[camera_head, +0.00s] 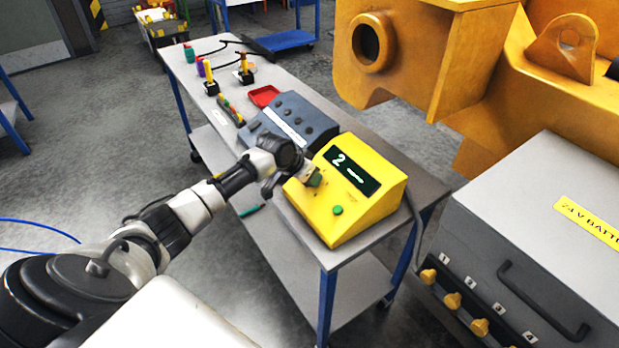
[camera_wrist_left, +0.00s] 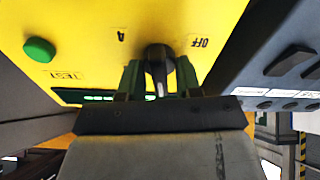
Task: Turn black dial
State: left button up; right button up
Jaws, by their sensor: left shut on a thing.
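The yellow box (camera_head: 340,190) stands on the bench's near end, with a lit display (camera_head: 351,170) reading "2" and a dash. In the head view the gripper hides the dial. My right gripper is not in view.
A green TEST button (camera_head: 338,210) is beside the dial. A grey-blue panel (camera_head: 292,119) with dark knobs adjoins the box. A grey battery cabinet (camera_head: 545,220) and large yellow castings (camera_head: 470,60) stand at right.

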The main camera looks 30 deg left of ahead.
pick_arm(q)
jog(key=shift+m+b, duration=0.4)
jog(key=shift+m, duration=0.7)
jog(key=o, duration=0.6)
jog(key=shift+c, duration=0.2)
jog(key=b+v, duration=0.2)
jog(key=v, duration=0.9)
jog(key=shift+w+a, duration=0.1)
jog(key=shift+w, duration=0.05)
